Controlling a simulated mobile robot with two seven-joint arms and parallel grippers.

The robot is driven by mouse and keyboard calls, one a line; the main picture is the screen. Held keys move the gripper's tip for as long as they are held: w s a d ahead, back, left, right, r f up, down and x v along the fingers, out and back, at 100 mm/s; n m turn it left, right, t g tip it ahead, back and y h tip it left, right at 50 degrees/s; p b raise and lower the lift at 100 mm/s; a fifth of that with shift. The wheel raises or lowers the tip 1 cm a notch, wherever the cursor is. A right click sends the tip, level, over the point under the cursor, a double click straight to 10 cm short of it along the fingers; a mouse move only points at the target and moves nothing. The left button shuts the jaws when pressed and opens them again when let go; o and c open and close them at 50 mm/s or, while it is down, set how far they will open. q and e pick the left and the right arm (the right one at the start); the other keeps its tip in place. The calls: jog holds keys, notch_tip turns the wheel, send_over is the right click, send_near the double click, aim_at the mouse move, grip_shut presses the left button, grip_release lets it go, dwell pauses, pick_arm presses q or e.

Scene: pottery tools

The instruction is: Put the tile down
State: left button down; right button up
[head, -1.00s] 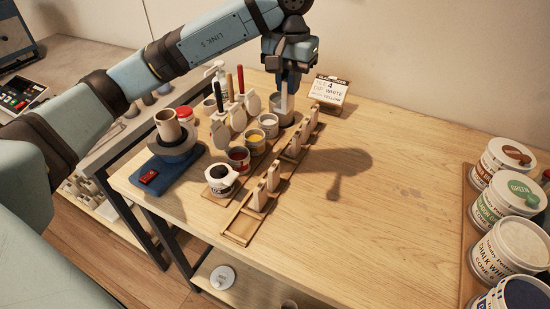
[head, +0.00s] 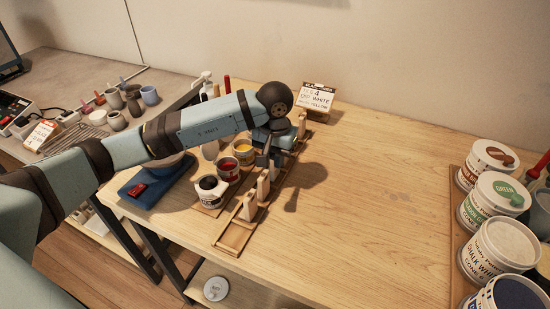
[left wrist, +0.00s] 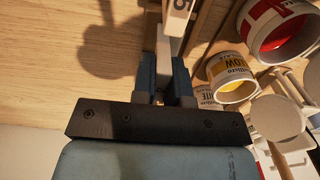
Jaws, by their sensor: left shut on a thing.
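My left gripper (head: 268,158) hangs over the long wooden rack (head: 234,238), near its far half. In the left wrist view the gripper (left wrist: 163,70) is shut on a narrow pale tile (left wrist: 163,48). Whether this tile touches the rack cannot be told. Other pale tiles (head: 250,206) stand upright in the rack's near half. A tile with a 5 (left wrist: 179,6) shows just past the held one in the wrist view. My right gripper is not in view.
Cups of black (head: 208,189), red (head: 228,170) and yellow (head: 243,151) glaze stand left of the rack. A card reading tile 4, white then yellow (head: 316,98), stands at the back. Large tubs (head: 492,163) line the right side. The table's middle is clear.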

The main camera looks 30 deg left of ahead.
pick_arm(q)
jog(key=shift+f+b, duration=0.35)
jog(key=shift+f, duration=0.15)
jog(key=c, duration=1.1)
grip_release()
jog(key=shift+r, duration=0.1)
jog(key=shift+c, duration=0.2)
jog(key=shift+r, duration=0.1)
jog(key=shift+r+p, duration=0.2)
jog(key=shift+p, duration=0.3)
notch_tip(320, 180, up, 12)
jog(key=b, duration=0.1)
jog(key=shift+f, duration=0.15)
